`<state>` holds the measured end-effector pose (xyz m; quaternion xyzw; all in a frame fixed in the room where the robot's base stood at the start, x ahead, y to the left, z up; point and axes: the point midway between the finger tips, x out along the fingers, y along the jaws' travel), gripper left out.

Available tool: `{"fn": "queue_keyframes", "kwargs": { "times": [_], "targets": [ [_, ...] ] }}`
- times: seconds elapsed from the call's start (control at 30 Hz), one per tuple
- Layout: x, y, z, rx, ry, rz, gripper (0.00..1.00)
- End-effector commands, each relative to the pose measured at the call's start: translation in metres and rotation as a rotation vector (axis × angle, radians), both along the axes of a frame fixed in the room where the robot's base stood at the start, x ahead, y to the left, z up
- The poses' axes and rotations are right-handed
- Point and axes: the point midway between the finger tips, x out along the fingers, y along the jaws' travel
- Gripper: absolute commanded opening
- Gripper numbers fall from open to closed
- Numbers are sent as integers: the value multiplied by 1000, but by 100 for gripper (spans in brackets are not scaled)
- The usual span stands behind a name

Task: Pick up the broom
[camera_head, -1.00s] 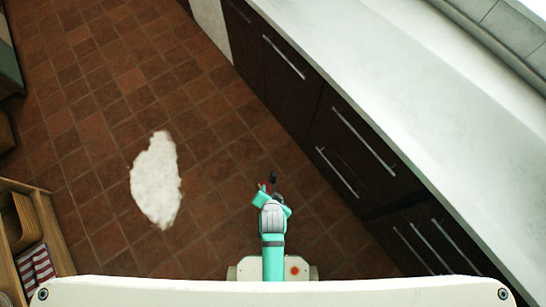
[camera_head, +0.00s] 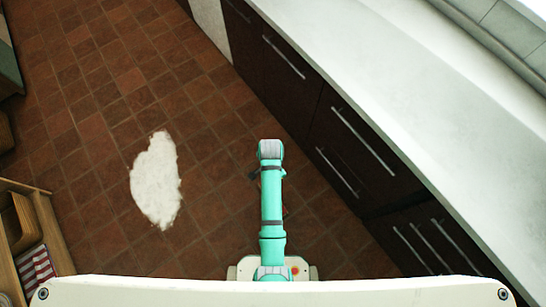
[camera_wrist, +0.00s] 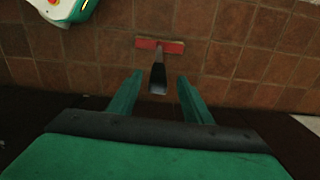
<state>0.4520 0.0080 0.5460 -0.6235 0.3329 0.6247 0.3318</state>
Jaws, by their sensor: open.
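The broom (camera_wrist: 158,62) shows in the wrist view, with a red, bar-shaped head near the floor and a dark handle whose pale end points up toward the camera. My gripper (camera_wrist: 157,82) has two green fingers spread apart. The end of the handle shows in the gap between the fingertips, with space on both sides, and neither finger appears to touch it. In the head view my turquoise arm reaches forward over the floor. It covers the gripper and most or all of the broom there.
Dark cabinets (camera_head: 285,80) with metal handles and a white countertop (camera_head: 370,90) run along the right. A white patch (camera_head: 156,180) lies on the brown tiled floor (camera_head: 110,110). A wooden shelf unit (camera_head: 48,225) holding a red-striped cloth (camera_head: 36,265) stands at the lower left.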

Motion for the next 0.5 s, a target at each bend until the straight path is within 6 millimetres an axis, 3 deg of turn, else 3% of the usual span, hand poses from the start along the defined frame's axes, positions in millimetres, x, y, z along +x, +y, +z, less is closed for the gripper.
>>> {"fn": "queue_keyframes", "kwargs": {
  "times": [0.5],
  "targets": [
    [2, -7, -52, 1, -1, 1, 45]
  ]
}}
